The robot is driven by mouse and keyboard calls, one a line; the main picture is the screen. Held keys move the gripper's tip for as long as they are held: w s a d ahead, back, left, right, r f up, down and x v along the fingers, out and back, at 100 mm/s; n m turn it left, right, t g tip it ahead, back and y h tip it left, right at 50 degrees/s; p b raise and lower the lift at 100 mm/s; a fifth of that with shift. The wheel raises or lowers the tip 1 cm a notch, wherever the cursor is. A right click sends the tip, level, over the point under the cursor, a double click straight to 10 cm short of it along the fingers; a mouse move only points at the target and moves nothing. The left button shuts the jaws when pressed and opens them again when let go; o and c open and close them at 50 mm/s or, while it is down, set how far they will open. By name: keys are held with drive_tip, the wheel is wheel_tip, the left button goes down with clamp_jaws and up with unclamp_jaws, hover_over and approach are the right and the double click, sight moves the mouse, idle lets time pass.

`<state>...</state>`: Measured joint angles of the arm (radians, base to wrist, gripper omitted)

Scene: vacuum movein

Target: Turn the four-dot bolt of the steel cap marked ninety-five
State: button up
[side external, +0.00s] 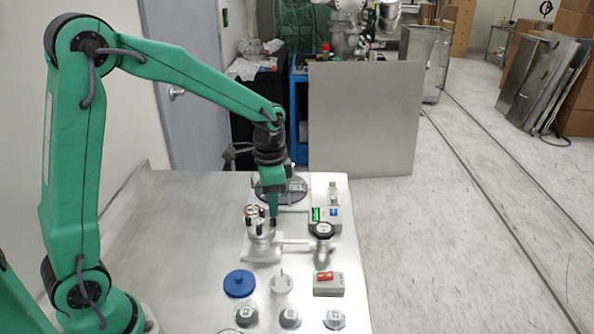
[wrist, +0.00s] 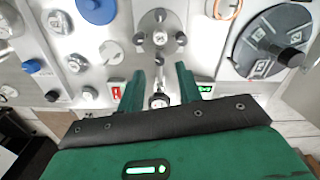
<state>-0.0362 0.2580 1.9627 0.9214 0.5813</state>
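A round steel cap with several dark bolts (side external: 258,230) stands on the metal fitting on the bench. It shows at the top middle of the wrist view (wrist: 150,25). Its number and the dots on its bolts are too small to read. My gripper (side external: 273,221) points down close beside the cap, on its right side in the side external view. In the wrist view the two green fingers of my gripper (wrist: 161,76) are apart, with nothing held between them. The cap lies beyond the fingertips there. Whether a finger touches a bolt cannot be told.
A round black-rimmed gauge (side external: 323,230) joins the fitting by a pipe. A large dark disc (side external: 282,190) lies behind my gripper. A blue lid (side external: 239,283), a red-switch box (side external: 328,284) and several small caps stand in front. The bench's left side is clear.

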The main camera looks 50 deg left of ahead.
sight(273, 221)
drive_tip(key=shift+f, duration=2)
clamp_jaws()
